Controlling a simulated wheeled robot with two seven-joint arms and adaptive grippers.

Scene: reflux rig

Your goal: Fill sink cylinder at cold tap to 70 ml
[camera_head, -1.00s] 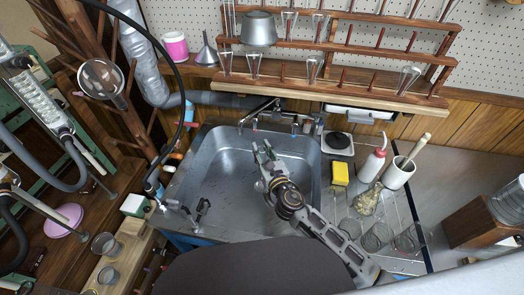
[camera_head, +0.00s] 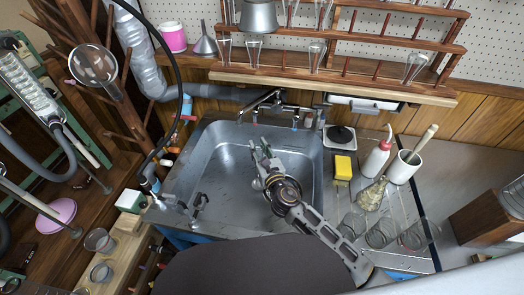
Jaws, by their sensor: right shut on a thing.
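My right gripper (camera_head: 258,153) reaches over the steel sink (camera_head: 222,165) from the lower right. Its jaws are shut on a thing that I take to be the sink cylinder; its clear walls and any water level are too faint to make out. The gripper is in front of and below the mixer tap (camera_head: 262,101) at the sink's back edge, apart from it. A small blue-marked tap part (camera_head: 295,122) shows to the right of the spout.
A yellow sponge (camera_head: 343,167), a white wash bottle (camera_head: 377,158), a white pot (camera_head: 403,167) and several glass beakers (camera_head: 382,230) stand right of the sink. A wooden glassware rack (camera_head: 335,87) hangs behind. Small dark fittings (camera_head: 199,203) sit at the sink's left edge.

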